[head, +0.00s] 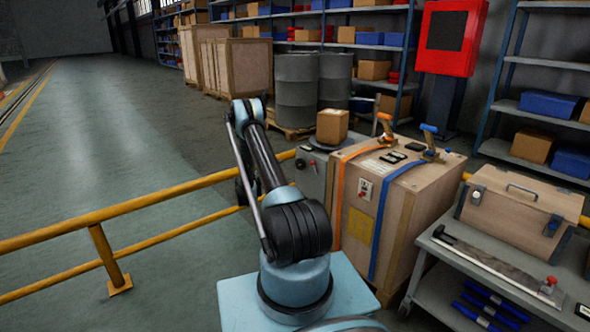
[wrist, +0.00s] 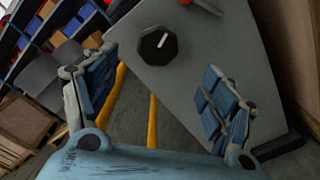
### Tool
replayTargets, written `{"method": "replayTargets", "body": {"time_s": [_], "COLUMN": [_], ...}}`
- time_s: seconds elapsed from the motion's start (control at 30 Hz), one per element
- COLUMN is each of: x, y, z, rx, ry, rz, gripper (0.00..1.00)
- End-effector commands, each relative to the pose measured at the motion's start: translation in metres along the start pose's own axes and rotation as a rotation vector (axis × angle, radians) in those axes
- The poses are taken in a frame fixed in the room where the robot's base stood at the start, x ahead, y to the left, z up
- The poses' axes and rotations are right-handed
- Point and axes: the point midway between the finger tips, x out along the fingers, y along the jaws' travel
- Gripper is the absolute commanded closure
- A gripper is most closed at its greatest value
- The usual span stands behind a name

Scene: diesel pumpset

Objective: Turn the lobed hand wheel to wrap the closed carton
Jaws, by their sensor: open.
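The closed carton (head: 332,126) sits upright on a dark round turntable (head: 328,143) on top of a grey machine housing. A black lobed hand wheel (wrist: 157,45) with a white pointer line is on the grey panel in the wrist view. It also shows small on the housing's front in the head view (head: 301,163). My gripper (wrist: 160,75) is open and empty. Its blue-padded fingers are spread either side of the wheel in the picture, with the wheel ahead of them, apparently untouched. My gripper is mostly hidden behind my arm in the head view.
A red-knobbed lever (wrist: 203,5) sits beside the wheel. A yellow rail (head: 150,206) runs left of the housing. A large strapped wooden crate (head: 415,205) stands close on its right. Grey drums (head: 297,90) are behind. A grey bench (head: 450,253) is at right.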

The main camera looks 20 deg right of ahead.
Motion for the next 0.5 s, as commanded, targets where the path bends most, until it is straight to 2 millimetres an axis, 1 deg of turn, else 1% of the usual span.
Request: {"method": "replayTargets", "body": {"time_s": [0.1, 0.3, 0.4, 0.5], "x": [-0.012, -0.029, -0.035, -0.039], "y": [0.002, 0.005, 0.006, 0.006], "z": [-0.001, -0.001, -0.001, -0.001], "rx": [-0.216, -0.573, -0.711, -0.808], "ry": [0.001, 0.001, 0.001, 0.000], "rz": [0.002, 0.002, 0.003, 0.003], "gripper": [0.23, 0.23, 0.23, 0.23]}}
